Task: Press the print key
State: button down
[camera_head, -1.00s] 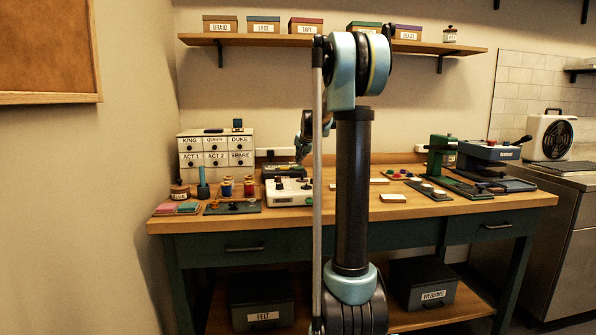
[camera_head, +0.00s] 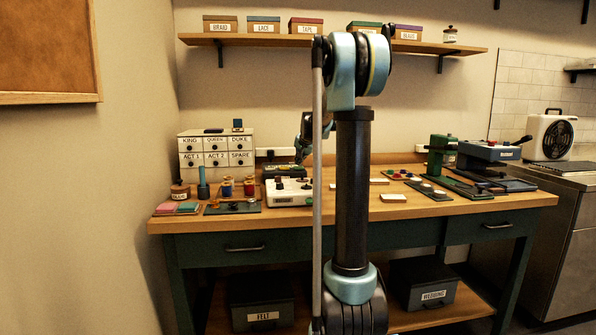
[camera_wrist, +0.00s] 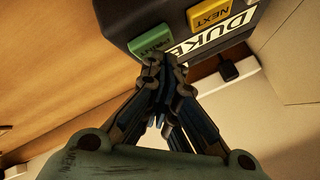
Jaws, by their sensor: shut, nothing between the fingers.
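The green print key (camera_wrist: 155,42) sits on a dark label machine (camera_wrist: 165,14) in the wrist view, beside a yellow key marked NEXT (camera_wrist: 209,13). A strip reading DUKE (camera_wrist: 215,32) lies along the machine's edge. My gripper (camera_wrist: 158,62) is shut and empty, with its fingertips right at the green key's near edge and covering part of it. I cannot tell whether they touch the key or whether it is pressed down. In the head view the machine (camera_head: 284,170) is small, near the back of the table, with my gripper (camera_head: 299,157) at its right end.
A white machine with knobs (camera_head: 288,192) stands just in front of the label machine. A white drawer cabinet (camera_head: 216,150) is to the left. Thread spools (camera_head: 238,187) stand in front of the cabinet. The wooden table (camera_head: 400,213) is clear along its front edge.

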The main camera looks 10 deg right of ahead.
aim_at(301, 167)
jog(key=shift+f, duration=0.45)
dwell(0.8)
jog(key=shift+r, duration=0.85)
jog(key=shift+r, duration=2.55)
